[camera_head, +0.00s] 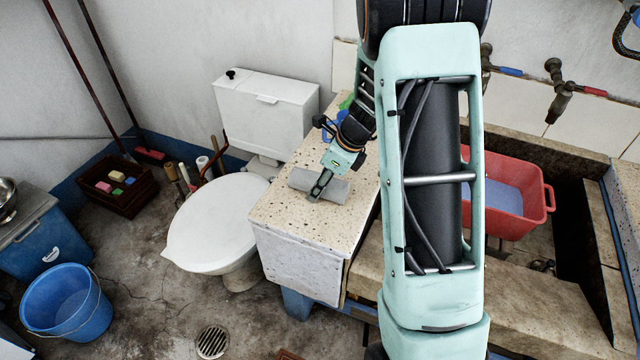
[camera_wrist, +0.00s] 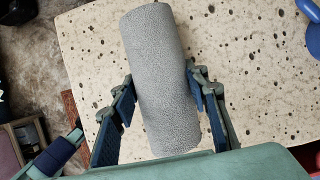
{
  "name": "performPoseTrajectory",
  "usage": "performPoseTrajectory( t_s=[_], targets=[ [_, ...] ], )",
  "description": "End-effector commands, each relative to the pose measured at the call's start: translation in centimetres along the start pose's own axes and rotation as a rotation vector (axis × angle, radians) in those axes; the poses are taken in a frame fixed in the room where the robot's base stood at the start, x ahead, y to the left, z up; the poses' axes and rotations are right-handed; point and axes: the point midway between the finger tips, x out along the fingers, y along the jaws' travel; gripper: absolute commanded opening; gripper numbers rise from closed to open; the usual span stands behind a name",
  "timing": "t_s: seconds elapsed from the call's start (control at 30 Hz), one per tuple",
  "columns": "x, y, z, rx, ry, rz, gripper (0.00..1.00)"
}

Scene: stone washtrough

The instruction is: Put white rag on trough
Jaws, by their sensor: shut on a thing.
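The white rag (camera_head: 338,191) is a pale grey-white roll over the speckled stone top (camera_head: 285,215), left of my forearm. In the wrist view the rag (camera_wrist: 158,70) lies lengthwise between the two fingers of my gripper (camera_wrist: 165,105), which is shut on it. In the head view my gripper (camera_head: 318,188) points down and hides the rag's middle. I cannot tell whether the rag touches the stone top. The stone trough (camera_head: 480,290) is at the right, partly hidden by my arm.
A red tub (camera_head: 512,222) with bluish contents sits in the trough, below taps (camera_head: 560,88). A toilet (camera_head: 215,222) stands left of the stone top. Blue and green items (camera_head: 345,102) are behind my gripper. A blue bucket (camera_head: 68,305) is on the floor.

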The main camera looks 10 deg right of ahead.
Motion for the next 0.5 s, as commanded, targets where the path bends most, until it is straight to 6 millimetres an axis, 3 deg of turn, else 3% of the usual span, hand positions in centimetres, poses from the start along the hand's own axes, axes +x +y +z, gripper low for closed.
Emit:
performPoseTrajectory(
  t_s=[0.2, 0.5],
  targets=[
    [0.10, 0.01, -0.06, 0.000, 0.000, 0.000, 0.59],
    [-0.16, 0.00, 0.06, 0.000, 0.000, 0.000, 0.59]
  ],
)
